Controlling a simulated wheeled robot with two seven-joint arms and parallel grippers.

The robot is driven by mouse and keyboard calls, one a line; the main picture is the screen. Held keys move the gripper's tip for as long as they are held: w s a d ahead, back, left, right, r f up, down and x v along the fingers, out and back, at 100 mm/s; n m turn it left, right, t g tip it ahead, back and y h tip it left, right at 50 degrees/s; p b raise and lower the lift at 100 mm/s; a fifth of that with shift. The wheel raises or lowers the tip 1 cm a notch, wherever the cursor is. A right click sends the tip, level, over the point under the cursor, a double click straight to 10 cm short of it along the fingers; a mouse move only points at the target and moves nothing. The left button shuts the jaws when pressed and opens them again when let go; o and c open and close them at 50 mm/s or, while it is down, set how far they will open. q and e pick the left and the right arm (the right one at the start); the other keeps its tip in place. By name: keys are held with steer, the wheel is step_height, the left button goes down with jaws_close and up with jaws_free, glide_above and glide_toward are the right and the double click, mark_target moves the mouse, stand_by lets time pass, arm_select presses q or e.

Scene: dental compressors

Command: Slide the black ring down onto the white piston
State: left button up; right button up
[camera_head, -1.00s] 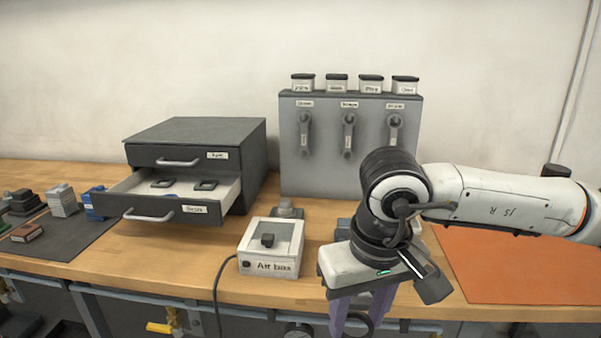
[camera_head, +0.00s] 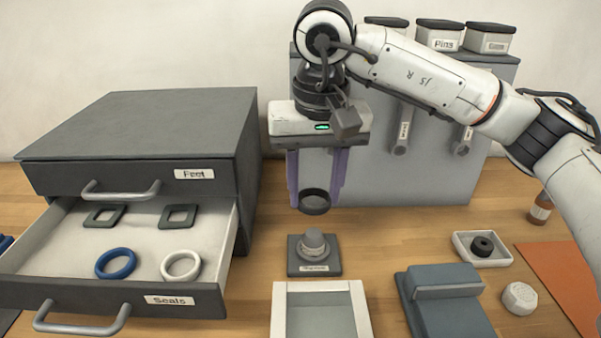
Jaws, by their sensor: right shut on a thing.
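My right gripper (camera_head: 314,196) points down with its purple fingers shut on the black ring (camera_head: 314,207). The ring hangs roughly level at the fingertips. Just below it in the picture, a pale grey-white piston (camera_head: 313,243) stands upright on a dark square base (camera_head: 331,266) with a label on its front. The ring is apart from the piston, with a visible gap between them. My left gripper is not in view.
An open drawer (camera_head: 224,258) at left holds blue and white rings and dark square pieces. A pale open box (camera_head: 363,308) stands in front of the piston. A grey block (camera_head: 440,275), small tray (camera_head: 503,258) and white knob (camera_head: 519,298) lie to the right.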

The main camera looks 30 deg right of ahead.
mark_target(314, 233)
steer(key=shift+s+f+b, duration=0.25)
steer(key=shift+f+b, duration=0.05)
steer(key=shift+f, duration=0.35)
steer(key=shift+f+b, duration=0.4)
steer(key=shift+b, duration=0.15)
step_height(314, 233, down, 3)
steer(key=shift+f+b, duration=0.2)
steer(key=shift+b, duration=1.05)
steer(key=shift+r+p, duration=0.3)
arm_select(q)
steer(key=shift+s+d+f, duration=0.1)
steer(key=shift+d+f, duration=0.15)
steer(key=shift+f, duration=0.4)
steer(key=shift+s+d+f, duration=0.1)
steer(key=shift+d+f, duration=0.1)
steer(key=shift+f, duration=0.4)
arm_select(e)
steer(key=shift+f, duration=0.1)
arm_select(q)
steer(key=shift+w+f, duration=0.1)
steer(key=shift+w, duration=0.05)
arm_select(e)
steer(key=shift+f, duration=0.1)
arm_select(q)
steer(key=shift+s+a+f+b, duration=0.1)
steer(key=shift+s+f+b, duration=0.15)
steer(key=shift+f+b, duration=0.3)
arm_select(e)
steer(key=shift+f, duration=0.4)
